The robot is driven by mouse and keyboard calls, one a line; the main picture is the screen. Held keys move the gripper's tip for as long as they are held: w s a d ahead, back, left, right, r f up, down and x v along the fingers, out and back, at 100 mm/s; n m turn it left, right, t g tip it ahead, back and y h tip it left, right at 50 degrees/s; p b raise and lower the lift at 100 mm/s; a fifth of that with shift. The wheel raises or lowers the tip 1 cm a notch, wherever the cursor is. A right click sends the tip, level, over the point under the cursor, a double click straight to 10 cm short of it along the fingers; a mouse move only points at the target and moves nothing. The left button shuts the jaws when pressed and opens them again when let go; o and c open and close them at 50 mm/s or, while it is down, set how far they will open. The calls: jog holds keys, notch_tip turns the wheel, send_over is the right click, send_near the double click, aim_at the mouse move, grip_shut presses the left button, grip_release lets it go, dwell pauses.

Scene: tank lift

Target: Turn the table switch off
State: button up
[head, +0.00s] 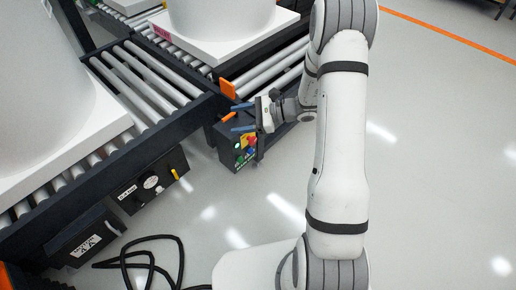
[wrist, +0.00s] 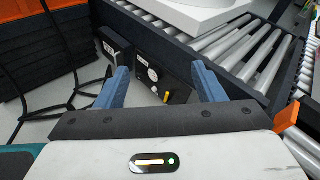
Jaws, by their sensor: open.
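A black switch box (head: 138,195) is fixed under the side of the roller table (head: 124,152). It carries a round white dial (head: 150,182), a small white label and a yellow lever (head: 175,174) at its right end. In the wrist view the dial (wrist: 153,75) and the yellow lever (wrist: 166,97) show between my blue fingers. My gripper (head: 236,117) is open and empty, with its fingers pointing left toward the table. In the head view it is to the right of the switch box and apart from it. I cannot tell the switch's on or off state.
A control box with coloured buttons (head: 243,150) hangs just below my gripper. Another labelled black box (head: 85,240) is left of the switch box. A black cable (head: 150,240) lies on the floor. White tanks (head: 220,20) stand on the rollers. The floor at right is clear.

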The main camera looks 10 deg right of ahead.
jog(key=w+d+f+m+t+b, duration=0.2)
jog(key=w+d+f+m+t, duration=0.15)
jog(key=f, duration=0.55)
jog(key=w+d+f+m+t+b, duration=0.2)
jog(key=f+m+t+b, duration=0.15)
jog(key=f, duration=0.45)
jog(key=m+t+h+b, duration=0.3)
jog(key=m+t+h, duration=0.1)
jog(key=m, duration=0.3)
send_near(254, 142)
jog(key=x, duration=0.7)
jog(key=b+x, duration=0.1)
jog(key=x, duration=0.1)
jog(key=shift+w+a+f, duration=0.1)
jog(key=shift+w+f, duration=0.1)
jog(key=shift+f, duration=0.05)
jog(key=shift+c, duration=0.2)
